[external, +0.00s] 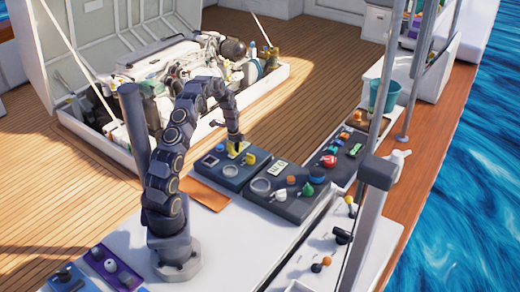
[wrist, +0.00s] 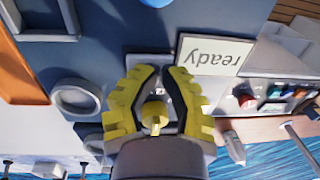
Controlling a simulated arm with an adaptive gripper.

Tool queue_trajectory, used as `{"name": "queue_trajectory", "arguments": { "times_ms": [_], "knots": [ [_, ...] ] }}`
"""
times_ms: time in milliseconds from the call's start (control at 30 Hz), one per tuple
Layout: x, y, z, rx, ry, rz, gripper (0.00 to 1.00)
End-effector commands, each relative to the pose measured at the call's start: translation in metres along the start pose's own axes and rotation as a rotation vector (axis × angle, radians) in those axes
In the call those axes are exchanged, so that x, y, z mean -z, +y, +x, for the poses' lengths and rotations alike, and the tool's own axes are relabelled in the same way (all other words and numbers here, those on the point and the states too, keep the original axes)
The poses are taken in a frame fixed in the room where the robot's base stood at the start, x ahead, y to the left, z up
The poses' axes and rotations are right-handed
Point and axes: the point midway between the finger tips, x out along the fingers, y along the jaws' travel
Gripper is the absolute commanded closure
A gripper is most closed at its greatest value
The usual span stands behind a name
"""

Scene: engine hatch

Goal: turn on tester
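The tester seems to be the dark blue-grey panel box (external: 228,174) under my gripper; its face (wrist: 105,25) fills much of the wrist view. It carries a pale label (wrist: 212,54) reading "ready", upside down in the wrist view, and a round grey ring (wrist: 76,99). My gripper (external: 242,155) points down at the box. In the wrist view its yellow fingers with black pads (wrist: 162,70) are apart, with a narrow gap at the tips. A small yellow knob-like piece (wrist: 155,112) shows between them; I cannot tell if it is touched. A switch's state is not clear.
A second dark box (external: 287,207) with a ring and coloured knobs stands to the right. A tray with a red item (external: 328,161) is behind it. An orange sheet (external: 205,194) lies left of the boxes. The open engine hatch (external: 170,85) is beyond. A metal post (external: 366,225) stands at right.

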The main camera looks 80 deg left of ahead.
Motion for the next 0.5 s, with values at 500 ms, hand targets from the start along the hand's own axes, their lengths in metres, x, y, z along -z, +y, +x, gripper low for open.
{"name": "queue_trajectory", "arguments": {
  "times_ms": [500],
  "knots": [
    [0.0,0.014,-0.004,-0.002,0.001,-0.002,1.0]
  ]
}}
